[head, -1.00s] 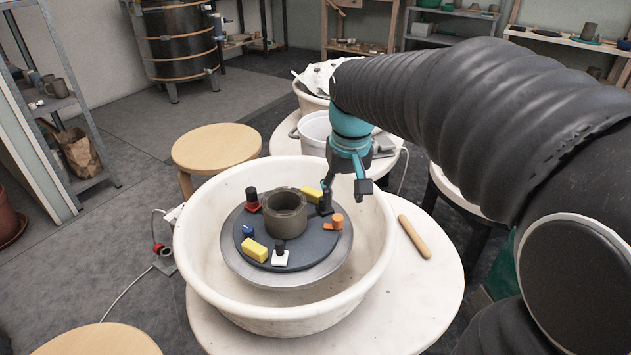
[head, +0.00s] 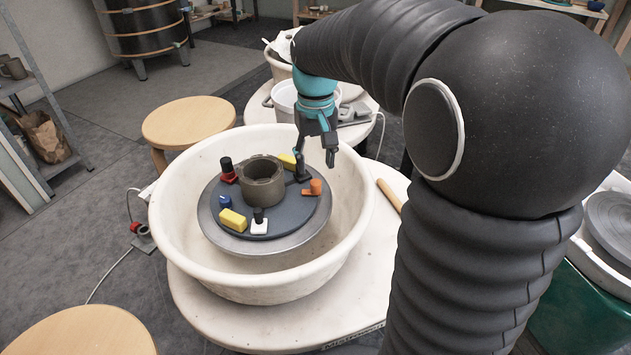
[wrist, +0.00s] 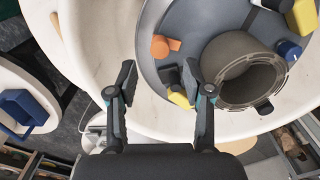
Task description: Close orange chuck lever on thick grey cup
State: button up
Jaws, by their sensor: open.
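The thick grey cup (head: 262,183) stands upright on the dark round plate of the wheel. The orange chuck lever (head: 313,187) sits near the plate's edge to the cup's right, its short arm apart from the cup. In the wrist view the orange lever (wrist: 163,46) lies beyond the space between my fingertips, and the cup (wrist: 240,72) is to the right. My gripper (head: 316,160) is open and empty, pointing down above the plate's far right side. It also shows in the wrist view (wrist: 158,85), its right finger overlapping the cup's left side.
Around the cup sit a red piece (head: 229,174), a blue piece (head: 225,201), a yellow block (head: 233,219) and a white piece (head: 260,226). The cream basin (head: 165,220) walls in the wheel. A wooden tool (head: 388,194) lies right of it.

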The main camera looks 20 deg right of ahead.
aim_at(315, 182)
notch_tip(315, 182, down, 6)
jog(key=shift+b, duration=0.3)
grip_shut()
